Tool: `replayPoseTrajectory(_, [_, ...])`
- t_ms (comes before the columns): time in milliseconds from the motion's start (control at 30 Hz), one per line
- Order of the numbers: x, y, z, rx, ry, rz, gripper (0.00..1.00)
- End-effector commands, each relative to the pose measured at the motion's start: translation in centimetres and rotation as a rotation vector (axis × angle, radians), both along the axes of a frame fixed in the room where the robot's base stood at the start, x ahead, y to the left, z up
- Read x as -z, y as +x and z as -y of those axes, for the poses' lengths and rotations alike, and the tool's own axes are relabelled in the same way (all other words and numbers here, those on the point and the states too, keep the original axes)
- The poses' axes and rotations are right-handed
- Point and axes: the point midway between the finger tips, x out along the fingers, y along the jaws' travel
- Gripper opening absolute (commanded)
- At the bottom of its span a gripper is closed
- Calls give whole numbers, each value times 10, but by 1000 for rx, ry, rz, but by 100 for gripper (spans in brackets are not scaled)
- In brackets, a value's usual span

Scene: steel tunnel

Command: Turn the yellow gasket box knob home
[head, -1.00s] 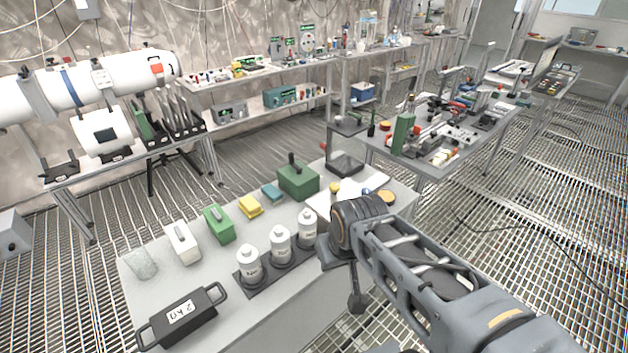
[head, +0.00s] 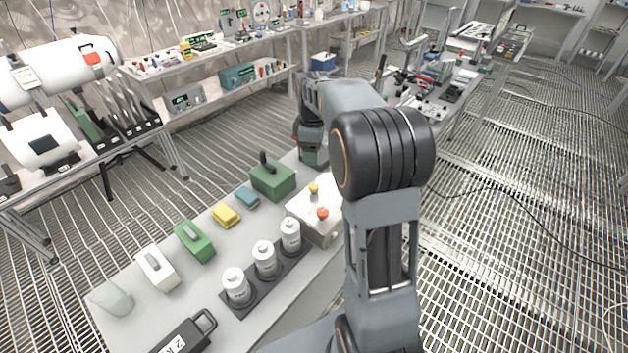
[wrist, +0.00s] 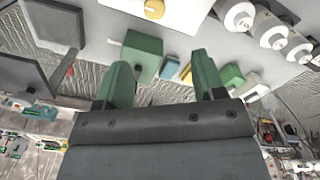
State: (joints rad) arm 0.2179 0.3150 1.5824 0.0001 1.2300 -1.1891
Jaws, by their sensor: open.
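The yellow knob (head: 314,188) stands on top of a white box (head: 318,228), beside a red-orange knob (head: 323,213). In the wrist view the yellow knob (wrist: 154,8) is at the top edge, on the white box (wrist: 190,15), and partly cut off. My gripper (wrist: 162,68) is open and empty, its two green fingers spread apart and clear of the knob. In the head view my arm reaches beyond the box, and most of the gripper is hidden or hard to make out. I cannot tell which way the knob is turned.
A green box with a dark handle (head: 273,180) stands left of the white box. Several white bottles (head: 265,258) stand in a dark rack in front. A blue block (head: 247,196), yellow block (head: 226,215) and green case (head: 194,240) line the bench (head: 215,285).

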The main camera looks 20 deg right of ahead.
Motion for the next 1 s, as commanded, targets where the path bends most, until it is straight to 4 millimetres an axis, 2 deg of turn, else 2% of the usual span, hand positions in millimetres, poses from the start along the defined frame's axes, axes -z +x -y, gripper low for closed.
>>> replayPoseTrajectory(167, [15, 8, 8, -46, 3, -17, 63])
replayPoseTrajectory(700, [111, 8, 8, -46, 4, -18, 63])
replayPoseTrajectory(1000, [138, 8, 8, -46, 3, -15, 63])
